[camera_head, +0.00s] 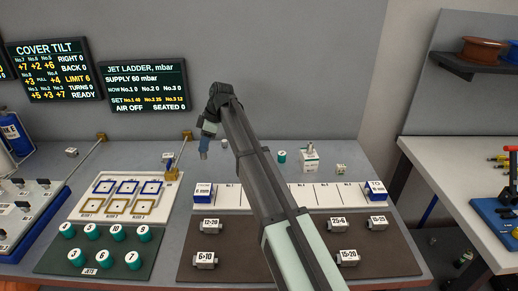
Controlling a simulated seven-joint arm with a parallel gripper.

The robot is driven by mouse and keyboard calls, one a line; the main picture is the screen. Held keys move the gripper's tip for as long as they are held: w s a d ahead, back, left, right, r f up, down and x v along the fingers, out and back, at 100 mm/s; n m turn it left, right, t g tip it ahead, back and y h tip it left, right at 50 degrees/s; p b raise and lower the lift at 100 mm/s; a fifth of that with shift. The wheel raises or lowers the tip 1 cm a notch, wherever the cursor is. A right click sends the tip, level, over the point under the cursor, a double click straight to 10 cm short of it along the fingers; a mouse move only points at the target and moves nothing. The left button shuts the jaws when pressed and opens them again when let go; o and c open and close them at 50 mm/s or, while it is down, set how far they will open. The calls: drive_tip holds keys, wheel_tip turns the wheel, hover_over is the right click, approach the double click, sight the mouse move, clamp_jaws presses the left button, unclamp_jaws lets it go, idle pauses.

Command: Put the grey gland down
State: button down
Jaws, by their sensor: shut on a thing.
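My gripper (209,129) is at the end of my arm, above the back of the bench and left of the picture's middle. It is shut on a small blue-grey piece, the grey gland (203,149), which hangs below the jaws. The gland is small in this view, and its fine shape cannot be told. It appears to be above the bench, behind the white numbered strip (260,197); its exact height cannot be told.
A brown mat (290,250) holds several labelled grey blocks. A green mat (105,258) holds numbered teal jets. A white board (100,210) with blue and tan frames lies left.

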drive_tip(key=w+d+f+m+t, duration=0.1)
drive_tip(key=w+d+m, duration=0.2)
drive_tip(key=d, duration=1.6)
drive_tip(key=s+d+f, duration=0.1)
drive_tip(key=s+d, duration=0.2)
drive_tip(key=d, duration=0.3)
drive_tip(key=n, duration=0.2)
hover_over(270, 148)
wheel_tip(270, 148, down, 4)
drive_tip(key=shift+d+r+g, duration=0.1)
drive_tip(key=shift+r+g, duration=0.15)
drive_tip(key=shift+g, duration=0.05)
drive_tip(key=shift+w+f, duration=0.15)
drive_tip(key=shift+f, duration=0.9)
drive_tip(key=shift+w+f, duration=0.1)
drive_tip(key=shift+f, duration=0.95)
drive_tip(key=shift+f, duration=0.1)
